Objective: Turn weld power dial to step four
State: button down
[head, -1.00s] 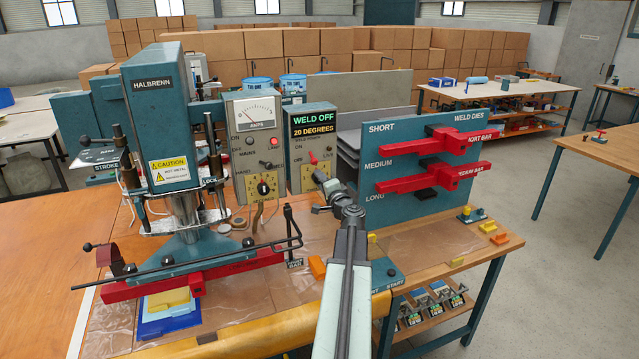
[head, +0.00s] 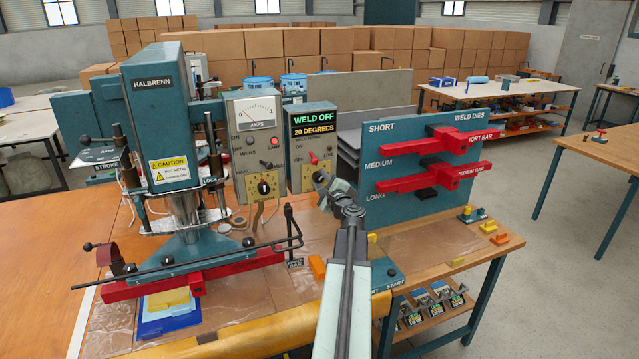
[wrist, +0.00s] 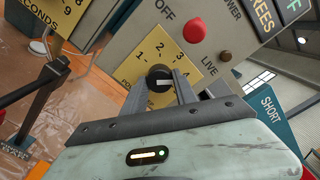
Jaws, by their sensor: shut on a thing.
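The weld power dial (wrist: 158,76) is a black knob with a white mark, on a yellow plate (wrist: 138,62) with numbers 1, 2, 3 and 4 visible. My gripper (wrist: 172,88) has its fingers on either side of the knob and is shut on it. I cannot tell which number the white mark points at.
The left control box (head: 254,130) has an amps meter and another yellow dial (head: 263,186). The blue-green press (head: 160,120) stands left; the die board (head: 430,170) stands right.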

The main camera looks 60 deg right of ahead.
jog(key=shift+w+m, duration=0.15)
jog(key=shift+m, duration=0.15)
dwell(0.4)
jog(key=c, duration=1)
grip_release()
jog(key=shift+o, duration=0.2)
jog(key=shift+a, duration=0.1)
jog(key=v, duration=0.8)
